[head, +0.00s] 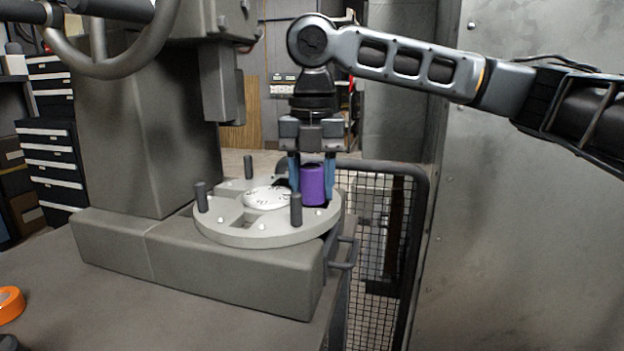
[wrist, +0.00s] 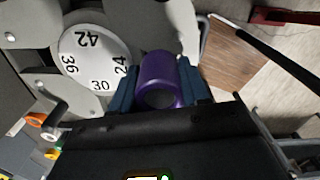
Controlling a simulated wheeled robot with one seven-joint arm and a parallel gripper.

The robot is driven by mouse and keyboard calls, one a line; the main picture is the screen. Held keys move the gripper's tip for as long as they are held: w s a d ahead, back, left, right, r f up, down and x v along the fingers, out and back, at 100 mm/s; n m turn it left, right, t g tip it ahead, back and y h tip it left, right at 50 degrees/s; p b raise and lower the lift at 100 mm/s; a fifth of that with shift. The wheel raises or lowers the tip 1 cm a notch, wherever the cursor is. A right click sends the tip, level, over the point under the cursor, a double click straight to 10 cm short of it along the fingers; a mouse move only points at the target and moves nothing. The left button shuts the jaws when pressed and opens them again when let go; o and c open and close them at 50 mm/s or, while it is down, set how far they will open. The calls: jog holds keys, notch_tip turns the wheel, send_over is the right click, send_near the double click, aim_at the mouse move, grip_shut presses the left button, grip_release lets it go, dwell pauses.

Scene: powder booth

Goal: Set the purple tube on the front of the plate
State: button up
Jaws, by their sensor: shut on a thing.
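The purple tube (head: 312,184) stands upright between the blue fingers of my gripper (head: 310,182), at the right side of the round grey plate (head: 262,238). My gripper points straight down and is shut on the tube. In the wrist view the tube (wrist: 160,80) is held between both fingers, its open end facing the camera. The tube's lower end is at about the plate's top surface; I cannot tell whether it touches. A white numbered disc (head: 268,197) lies at the plate's middle, left of the tube.
Dark upright pins (head: 296,208) stand on the plate around the disc. The grey machine column (head: 140,130) rises at the left. A wire mesh guard (head: 375,250) is to the right, beside a metal wall (head: 540,220). An orange tape roll (head: 10,303) lies on the table at the front left.

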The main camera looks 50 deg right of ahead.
jog(key=shift+f, duration=0.25)
jog(key=o, duration=1.2)
jog(key=shift+w, duration=0.1)
jog(key=shift+r, duration=0.25)
notch_tip(320, 180, up, 7)
jog(key=shift+d+r+p, duration=0.1)
jog(key=shift+r+p, duration=0.05)
jog(key=shift+p, duration=0.25)
